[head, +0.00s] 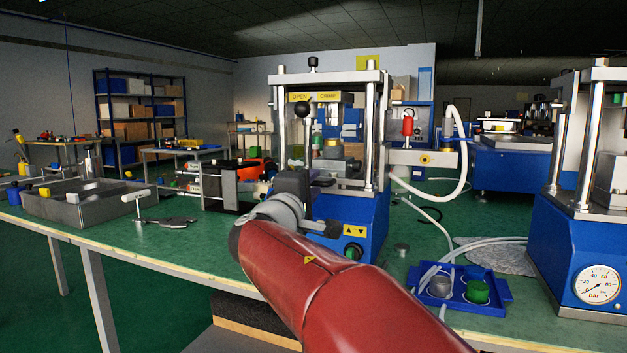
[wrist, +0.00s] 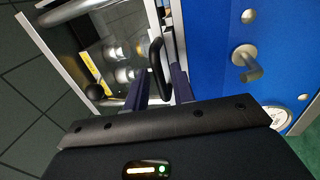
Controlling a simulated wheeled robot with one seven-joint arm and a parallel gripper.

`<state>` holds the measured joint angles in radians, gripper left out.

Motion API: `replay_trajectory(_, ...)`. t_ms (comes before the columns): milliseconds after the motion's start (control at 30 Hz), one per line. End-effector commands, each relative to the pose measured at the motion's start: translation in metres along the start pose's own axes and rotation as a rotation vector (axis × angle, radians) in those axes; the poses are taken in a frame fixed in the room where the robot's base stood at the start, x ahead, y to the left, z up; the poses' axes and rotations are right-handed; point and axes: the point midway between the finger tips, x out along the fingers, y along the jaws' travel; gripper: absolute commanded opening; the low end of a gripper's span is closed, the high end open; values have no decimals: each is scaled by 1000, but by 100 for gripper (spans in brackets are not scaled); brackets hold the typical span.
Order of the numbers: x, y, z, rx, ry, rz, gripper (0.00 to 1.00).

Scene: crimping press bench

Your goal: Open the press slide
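The press (head: 349,215) stands on the green bench, with a blue base, steel posts and a yellow OPEN/CRIMP label. A black ball knob (head: 302,108) hangs by that label; it also shows in the wrist view (wrist: 95,92). A clear front panel in a light frame (wrist: 110,45), seemingly the slide, carries a black upright handle (wrist: 156,62). My gripper (wrist: 160,75) is at the press front, its two dark fingers apart with the handle between them. Whether they touch the handle is unclear. In the head view my wrist hides the fingertips and handle.
A second press with a gauge (head: 598,285) stands at the right. A blue tray (head: 503,296) with small cups lies before it, beside white hoses. A grey metal bin (head: 75,207) and a T-handled tool (head: 139,205) are on the left. Open bench lies left of my arm.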

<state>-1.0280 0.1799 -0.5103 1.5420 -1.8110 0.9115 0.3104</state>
Motion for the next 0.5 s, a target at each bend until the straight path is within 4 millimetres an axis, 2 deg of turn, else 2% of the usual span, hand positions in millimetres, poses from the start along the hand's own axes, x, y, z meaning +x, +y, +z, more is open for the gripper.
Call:
replay_trajectory(133,11,0,0,0,0,0,25)
replay_trajectory(400,13,0,0,1,1,-1,25)
replay_trajectory(500,13,0,0,1,1,-1,13)
